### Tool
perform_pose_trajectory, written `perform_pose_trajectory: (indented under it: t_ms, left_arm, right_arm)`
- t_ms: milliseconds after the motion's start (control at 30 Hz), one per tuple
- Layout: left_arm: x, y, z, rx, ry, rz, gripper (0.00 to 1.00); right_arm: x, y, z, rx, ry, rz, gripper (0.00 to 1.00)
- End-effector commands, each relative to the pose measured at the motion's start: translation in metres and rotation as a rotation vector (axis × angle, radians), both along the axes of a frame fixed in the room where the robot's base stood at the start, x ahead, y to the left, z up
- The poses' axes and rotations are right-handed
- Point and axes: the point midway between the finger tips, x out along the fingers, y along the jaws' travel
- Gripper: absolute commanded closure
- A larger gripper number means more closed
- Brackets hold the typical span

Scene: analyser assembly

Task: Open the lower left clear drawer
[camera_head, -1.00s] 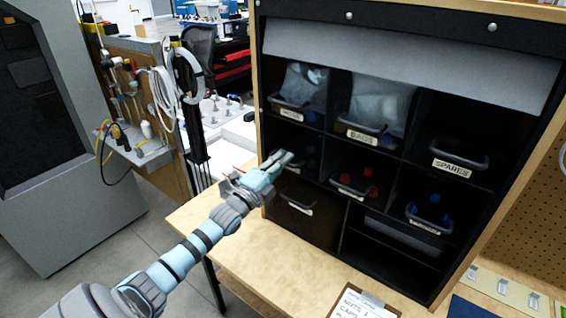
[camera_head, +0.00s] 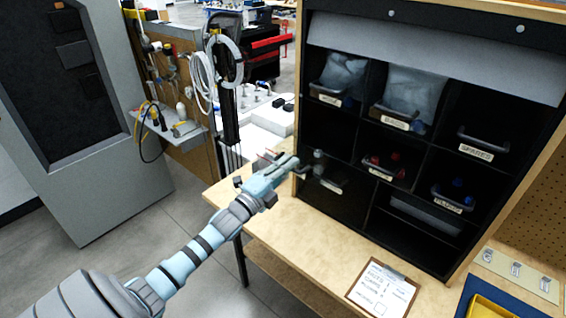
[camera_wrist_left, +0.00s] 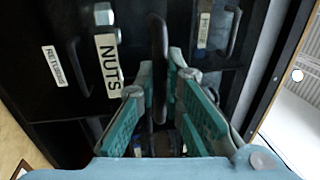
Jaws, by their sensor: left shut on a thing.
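My left gripper (camera_head: 294,166) is at the left side of the black cabinet, by the middle-row left compartment. In the left wrist view its teal fingers (camera_wrist_left: 160,95) are shut on a dark bar handle (camera_wrist_left: 160,50). The handle is beside the label NUTS (camera_wrist_left: 108,65), so it appears to belong to the NUTS drawer. In the head view the gripper hides most of this drawer. A few small grey items (camera_head: 318,156) show just beyond the fingertips. How far the drawer is out is hard to tell. My right gripper is not in view.
The compartment below has a RETURNS label (camera_wrist_left: 54,66). Drawers labelled BAGS (camera_head: 395,124) and SPARES (camera_head: 475,152) sit to the right. A clipboard (camera_head: 383,288) lies on the wooden bench (camera_head: 310,245), whose left edge is under my arm.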

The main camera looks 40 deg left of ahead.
Motion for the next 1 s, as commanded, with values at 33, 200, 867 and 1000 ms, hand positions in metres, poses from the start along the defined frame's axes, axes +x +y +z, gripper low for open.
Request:
perform_pose_trajectory:
  t_ms: [33, 200, 867, 1000]
  left_arm:
    - [0.000, 0.000, 0.000, 0.000, -0.001, 0.000, 1.00]
    - [0.000, 0.000, 0.000, 0.000, -0.001, 0.000, 0.80]
    - [-0.037, 0.004, -0.008, 0.001, 0.005, 0.000, 0.70]
    - [-0.076, 0.006, -0.016, 0.004, 0.007, -0.001, 0.70]
  right_arm:
    - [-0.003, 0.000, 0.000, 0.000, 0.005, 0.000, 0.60]
    - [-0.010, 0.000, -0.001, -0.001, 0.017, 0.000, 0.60]
    - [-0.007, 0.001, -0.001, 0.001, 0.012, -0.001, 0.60]
    - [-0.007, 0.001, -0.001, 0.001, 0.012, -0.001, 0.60]
